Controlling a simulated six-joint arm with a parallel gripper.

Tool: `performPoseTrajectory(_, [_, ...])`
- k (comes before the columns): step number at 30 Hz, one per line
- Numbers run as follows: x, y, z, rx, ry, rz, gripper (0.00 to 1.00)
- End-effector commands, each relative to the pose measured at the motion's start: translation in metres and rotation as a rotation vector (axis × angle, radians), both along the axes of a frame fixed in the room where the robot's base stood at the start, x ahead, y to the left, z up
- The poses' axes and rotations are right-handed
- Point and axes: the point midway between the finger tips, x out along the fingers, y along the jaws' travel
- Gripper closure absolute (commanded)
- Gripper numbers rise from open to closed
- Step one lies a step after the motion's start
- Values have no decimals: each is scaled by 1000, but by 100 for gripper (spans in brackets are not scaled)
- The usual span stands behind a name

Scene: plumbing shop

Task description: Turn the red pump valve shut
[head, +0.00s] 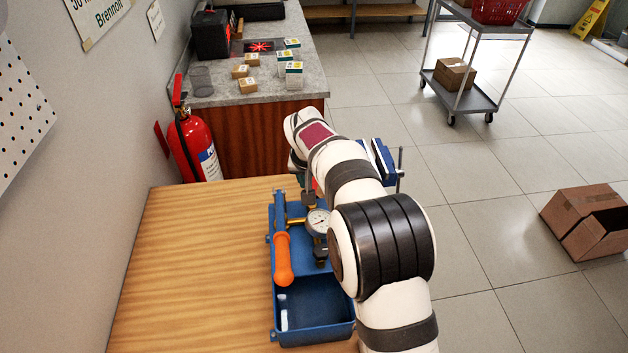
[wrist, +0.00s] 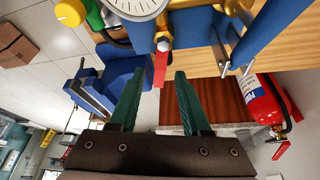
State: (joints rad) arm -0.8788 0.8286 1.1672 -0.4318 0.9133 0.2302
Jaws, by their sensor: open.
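The blue test pump stands on the wooden bench, with its tank (head: 313,312), orange-gripped lever (head: 283,260) and round gauge (head: 319,220) in the head view. In the wrist view the gauge (wrist: 138,6) is cut off at the top edge. The red valve handle (wrist: 160,69) hangs below a brass fitting (wrist: 163,24) there, its long side pointing towards my gripper. My gripper (wrist: 159,75) is open, with its two green fingers on either side of the handle's lower end. A gap shows on both sides. In the head view my arm hides most of the gripper and the valve.
A blue vise (head: 383,160) stands beyond my arm at the bench's far right. A yellow knob (wrist: 70,12) sits near the gauge. The red fire extinguisher (head: 194,145) stands by the wall. The bench's left part (head: 190,270) is clear.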

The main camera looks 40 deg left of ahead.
Motion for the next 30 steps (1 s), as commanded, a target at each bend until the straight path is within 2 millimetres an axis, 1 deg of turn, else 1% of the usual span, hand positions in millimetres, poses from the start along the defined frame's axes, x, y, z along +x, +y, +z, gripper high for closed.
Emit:
performPoseTrajectory(3, [0, 0, 0, 0, 0, 0, 52])
performPoseTrajectory(11, [0, 0, 0, 0, 1, 0, 99])
performPoseTrajectory(23, [0, -1, 0, -1, 0, -11, 100])
performPoseTrajectory(30, [1, -3, 0, -2, 1, -111, 100])
